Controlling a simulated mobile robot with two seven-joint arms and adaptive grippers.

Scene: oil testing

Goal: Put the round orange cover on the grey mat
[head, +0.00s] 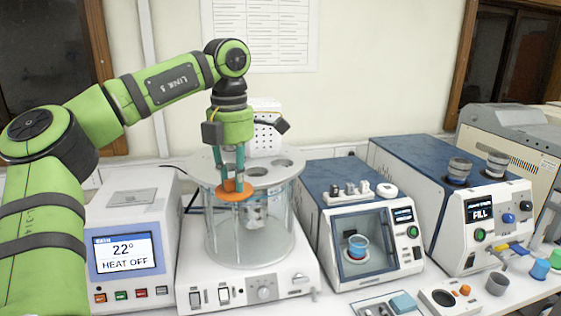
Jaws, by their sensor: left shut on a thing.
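The round orange cover (236,194) is a flat disc between the fingertips of my left gripper (233,182), which is shut on it and points down. In the head view the cover overlaps the front rim of the lid on the glass bath (275,222); its exact height over the lid is hard to tell. A flat grey piece (371,310) at the bottom edge, partly cut off, looks like the grey mat, with small items and a blue block (403,303) on it. My right gripper is not in view.
A heater box (125,240) reading 22° HEAT OFF stands left of the bath. Right of it are a blue-topped unit (335,192) with a beaker inside and a larger unit (430,165) reading FILL. A grey cup (497,284) and small coloured vessels crowd the right front.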

